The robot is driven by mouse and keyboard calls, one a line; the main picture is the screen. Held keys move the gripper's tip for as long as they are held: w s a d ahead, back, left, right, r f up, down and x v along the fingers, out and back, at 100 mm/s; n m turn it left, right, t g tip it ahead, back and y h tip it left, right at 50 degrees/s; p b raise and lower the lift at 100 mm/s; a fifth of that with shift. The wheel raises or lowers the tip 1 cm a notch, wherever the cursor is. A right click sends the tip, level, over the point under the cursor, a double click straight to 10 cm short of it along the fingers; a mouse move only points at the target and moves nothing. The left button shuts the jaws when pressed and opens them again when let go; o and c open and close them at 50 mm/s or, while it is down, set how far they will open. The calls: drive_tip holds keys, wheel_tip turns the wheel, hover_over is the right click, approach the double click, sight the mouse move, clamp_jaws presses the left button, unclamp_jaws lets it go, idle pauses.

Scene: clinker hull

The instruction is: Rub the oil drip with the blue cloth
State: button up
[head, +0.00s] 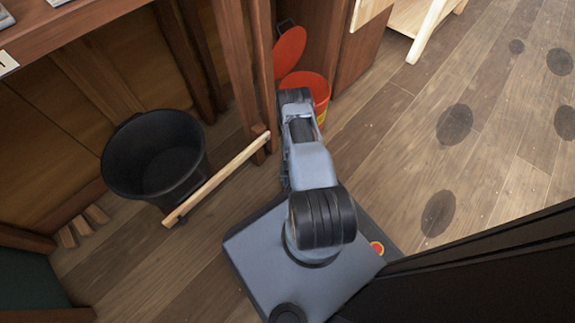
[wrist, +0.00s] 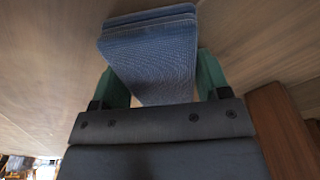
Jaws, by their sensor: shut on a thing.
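In the wrist view, a folded blue cloth (wrist: 155,60) is held between the two green fingers of my gripper (wrist: 157,82). My gripper is shut on it, and the cloth reaches out past the fingertips. A tan wooden surface fills the view behind the cloth; I cannot tell whether the cloth touches it. In the head view my arm reaches away toward the wooden post, and the gripper and cloth are hidden. I cannot pick out the oil drip; dark round patches (head: 454,123) lie on the plank floor at the right.
A black bucket (head: 118,165) stands at the left with a wooden bar (head: 215,180) beside it. A red bucket (head: 318,88) with a red lid (head: 290,50) stands behind my arm. A wooden post (head: 240,60) rises next to them. The floor at right is open.

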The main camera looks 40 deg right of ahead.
drive_tip(key=shift+w+r+p, duration=0.1)
drive_tip(key=shift+r+p, duration=0.4)
drive_tip(key=shift+r, duration=0.45)
drive_tip(key=shift+r+p, duration=2.25)
drive_tip(key=shift+r, duration=0.75)
